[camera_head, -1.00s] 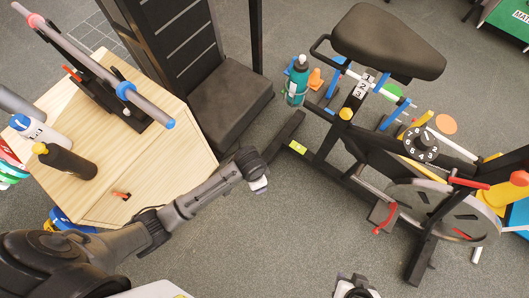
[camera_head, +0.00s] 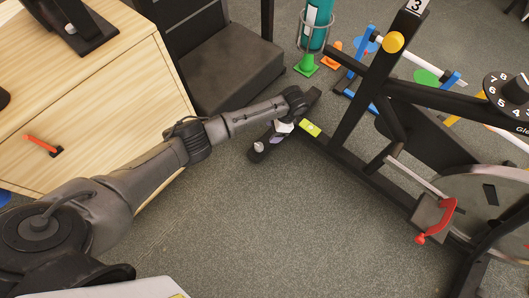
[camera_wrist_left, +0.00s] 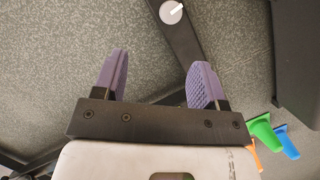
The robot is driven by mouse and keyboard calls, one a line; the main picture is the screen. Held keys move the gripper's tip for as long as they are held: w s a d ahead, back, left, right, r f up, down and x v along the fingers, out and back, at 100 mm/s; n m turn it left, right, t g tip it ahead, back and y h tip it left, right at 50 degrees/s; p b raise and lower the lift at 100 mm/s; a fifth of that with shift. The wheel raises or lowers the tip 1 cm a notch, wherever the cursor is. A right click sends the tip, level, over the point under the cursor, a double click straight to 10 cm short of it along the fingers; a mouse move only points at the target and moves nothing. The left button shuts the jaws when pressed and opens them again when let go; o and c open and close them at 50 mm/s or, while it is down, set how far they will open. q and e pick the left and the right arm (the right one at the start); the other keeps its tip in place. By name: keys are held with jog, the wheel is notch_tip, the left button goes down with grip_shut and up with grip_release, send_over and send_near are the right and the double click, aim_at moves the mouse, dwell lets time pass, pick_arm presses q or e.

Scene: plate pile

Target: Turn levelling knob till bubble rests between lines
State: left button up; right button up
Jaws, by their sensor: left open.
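The levelling knob (camera_wrist_left: 171,12) is a small pale round disc with a white pointer mark, on the end of the exercise bike's black foot bar (camera_wrist_left: 190,45). In the head view the knob (camera_head: 258,147) shows at the bar's near left end. A yellow-green level (camera_head: 310,129) sits on the bar to the right; its bubble and lines are too small to read. My left gripper (camera_wrist_left: 157,78) has purple pads spread apart with nothing between them. In the head view it (camera_head: 275,139) hangs over the bar, close beside the knob. My right gripper is out of view.
The bike's frame (camera_head: 365,85) rises to the right, with a red pedal (camera_head: 439,220). A wooden cabinet (camera_head: 90,110) stands left and a dark padded bench (camera_head: 232,75) behind. Green (camera_head: 306,65) and orange (camera_head: 332,54) cones stand beyond the bar. The near floor is clear.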

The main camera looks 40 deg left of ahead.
aim_at(259, 145)
pick_arm(q)
jog(key=b+x, duration=0.2)
jog(key=x, duration=0.2)
jog(key=w+b+x, duration=0.1)
jog(key=b+x, duration=0.2)
jog(key=x, duration=0.1)
jog(key=a+b+x, duration=0.1)
jog(key=b+x, duration=0.2)
jog(key=x, duration=0.2)
jog(key=shift+w+a, duration=0.1)
jog(key=shift+w, duration=0.3)
jog(key=shift+b+x, duration=0.65)
jog(key=shift+x, duration=0.35)
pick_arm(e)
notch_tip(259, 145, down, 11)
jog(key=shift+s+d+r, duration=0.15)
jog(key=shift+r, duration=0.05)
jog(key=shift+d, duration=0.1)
